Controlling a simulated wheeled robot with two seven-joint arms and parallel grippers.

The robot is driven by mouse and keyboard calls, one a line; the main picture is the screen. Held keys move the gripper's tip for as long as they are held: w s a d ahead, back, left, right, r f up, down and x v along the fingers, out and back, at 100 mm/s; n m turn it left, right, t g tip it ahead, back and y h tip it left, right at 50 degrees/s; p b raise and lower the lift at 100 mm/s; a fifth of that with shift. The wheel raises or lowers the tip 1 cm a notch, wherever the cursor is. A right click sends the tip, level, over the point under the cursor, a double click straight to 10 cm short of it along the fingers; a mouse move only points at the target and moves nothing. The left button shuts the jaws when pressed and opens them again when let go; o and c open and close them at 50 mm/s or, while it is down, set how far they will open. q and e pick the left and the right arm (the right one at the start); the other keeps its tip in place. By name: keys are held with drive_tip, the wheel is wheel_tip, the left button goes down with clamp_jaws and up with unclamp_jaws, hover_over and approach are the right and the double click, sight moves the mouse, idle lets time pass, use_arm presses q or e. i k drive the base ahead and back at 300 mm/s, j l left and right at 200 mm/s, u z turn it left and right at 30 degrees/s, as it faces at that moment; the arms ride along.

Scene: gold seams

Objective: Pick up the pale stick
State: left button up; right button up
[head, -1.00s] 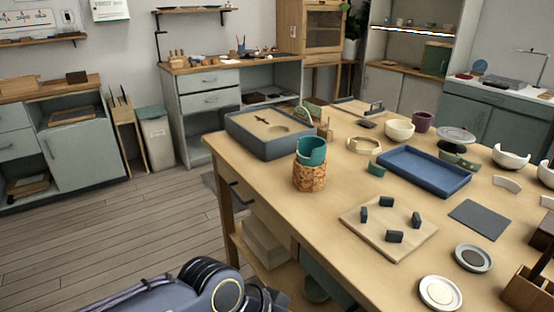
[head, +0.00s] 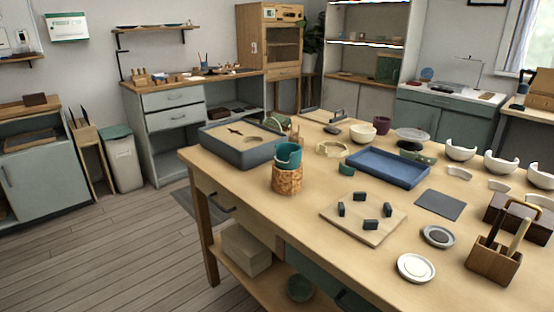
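A pale stick (head: 519,237) leans in a small wooden holder (head: 490,267) at the right front of the workbench in the head view. Its lower end is hidden inside the holder. A dark-handled tool (head: 495,222) stands in the same holder to its left. Neither of my grippers is in view, so nothing shows of whether they are open or shut.
A dark wooden box (head: 525,218) stands behind the holder. Floor is clear at left.

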sight(526, 222)
drive_tip(key=i+l+z, duration=0.1)
drive_tip(key=z, duration=0.3)
drive_tip(key=l+z, duration=0.1)
drive_tip(key=z, duration=0.25)
drive_tip(key=i+z, duration=0.15)
drive_tip(key=z, duration=0.25)
drive_tip(key=i+z, duration=0.15)
drive_tip(key=z, duration=0.2)
drive_tip(key=l, duration=0.1)
